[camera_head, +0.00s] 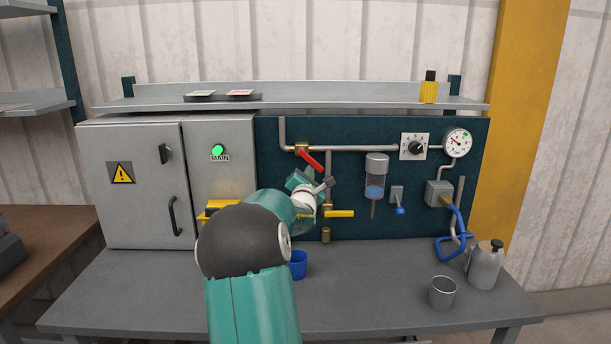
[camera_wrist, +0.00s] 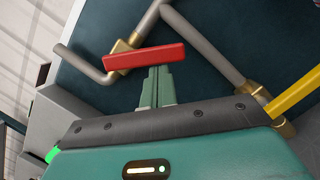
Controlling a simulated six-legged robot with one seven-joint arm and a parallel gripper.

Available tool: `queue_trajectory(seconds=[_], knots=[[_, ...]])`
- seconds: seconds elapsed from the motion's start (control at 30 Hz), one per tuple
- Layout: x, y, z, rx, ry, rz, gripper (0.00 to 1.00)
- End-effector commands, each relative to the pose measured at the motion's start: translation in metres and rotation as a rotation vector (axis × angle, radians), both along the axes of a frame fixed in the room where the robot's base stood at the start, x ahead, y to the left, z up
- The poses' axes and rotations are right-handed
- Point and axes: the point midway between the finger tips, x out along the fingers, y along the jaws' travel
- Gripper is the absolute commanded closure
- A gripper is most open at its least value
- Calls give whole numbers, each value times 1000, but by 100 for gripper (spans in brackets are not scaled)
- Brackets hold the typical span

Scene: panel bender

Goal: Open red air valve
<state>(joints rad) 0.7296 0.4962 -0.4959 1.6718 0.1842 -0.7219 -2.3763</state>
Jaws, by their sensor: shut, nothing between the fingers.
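The red air valve has a red lever handle (camera_head: 312,161) on a brass body (camera_head: 301,147), set in the grey pipe on the dark teal panel. In the head view the handle slants down to the right from the body. My gripper (camera_head: 322,184) is just below the handle's lower end. In the wrist view the red handle (camera_wrist: 145,57) lies across the tips of my gripper (camera_wrist: 158,72), whose green fingers are shut together with nothing between them. The fingertips are at the handle's lower edge in that view; I cannot tell whether they touch it.
A yellow valve handle (camera_head: 339,214) is below my gripper. A glass filter bowl (camera_head: 376,176), a black knob (camera_head: 414,147) and a gauge (camera_head: 457,143) are to the right. A grey cabinet (camera_head: 146,205) stands left. A blue cup (camera_head: 298,265) and a metal cup (camera_head: 442,292) stand on the bench.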

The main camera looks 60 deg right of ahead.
Motion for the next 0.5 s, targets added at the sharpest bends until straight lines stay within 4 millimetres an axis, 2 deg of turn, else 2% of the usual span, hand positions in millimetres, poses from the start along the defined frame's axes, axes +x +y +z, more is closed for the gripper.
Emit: queue_trajectory(seconds=[0.5], knots=[[-21, -11, 15, -216, 423, 0, 100]])
